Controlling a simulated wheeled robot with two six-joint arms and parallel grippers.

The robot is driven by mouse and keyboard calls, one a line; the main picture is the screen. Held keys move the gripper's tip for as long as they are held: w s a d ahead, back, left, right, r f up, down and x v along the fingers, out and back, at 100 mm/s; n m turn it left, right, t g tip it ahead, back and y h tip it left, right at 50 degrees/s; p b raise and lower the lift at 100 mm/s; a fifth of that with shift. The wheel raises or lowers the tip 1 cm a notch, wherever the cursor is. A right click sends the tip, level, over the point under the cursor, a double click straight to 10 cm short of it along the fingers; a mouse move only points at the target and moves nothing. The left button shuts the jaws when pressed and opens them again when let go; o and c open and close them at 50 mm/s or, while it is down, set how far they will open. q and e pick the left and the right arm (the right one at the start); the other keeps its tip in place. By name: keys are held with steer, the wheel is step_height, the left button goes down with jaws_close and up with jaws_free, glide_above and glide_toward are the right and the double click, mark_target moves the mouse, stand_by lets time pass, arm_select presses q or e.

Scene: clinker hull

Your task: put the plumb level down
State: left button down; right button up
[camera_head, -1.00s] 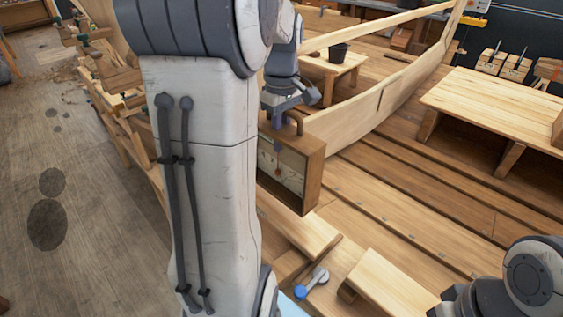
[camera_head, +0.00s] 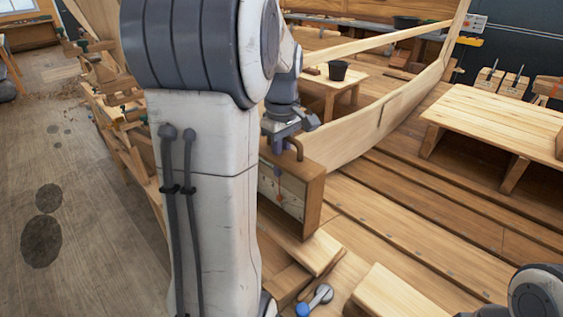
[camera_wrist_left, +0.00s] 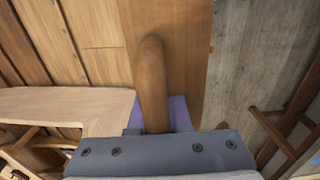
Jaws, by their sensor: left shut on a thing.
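The plumb level is a wooden box frame (camera_head: 314,200) with a pale face and a small red-tipped pointer, hanging upright below a curved wooden handle. My left gripper (camera_head: 279,144) is shut on that handle from above. In the left wrist view, the handle (camera_wrist_left: 152,75) runs between the purple fingers of the gripper (camera_wrist_left: 155,115), over the brown top of the plumb level (camera_wrist_left: 190,60). My left arm hides the left part of the box in the head view. I cannot tell whether its underside touches the planks below. My right gripper is out of view.
A pale bench (camera_head: 500,125) stands at the right, and a small bench (camera_head: 325,85) with a dark bucket (camera_head: 338,69) is further back. A blue-ended tool (camera_head: 316,299) lies near the bottom. Hull planking (camera_head: 420,230) is clear to the right of the box.

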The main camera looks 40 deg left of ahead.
arm_select(q)
steer(key=c, duration=0.9)
jaws_free()
steer(key=shift+f, duration=0.1)
steer(key=shift+o, duration=0.2)
step_height(320, 180, up, 13)
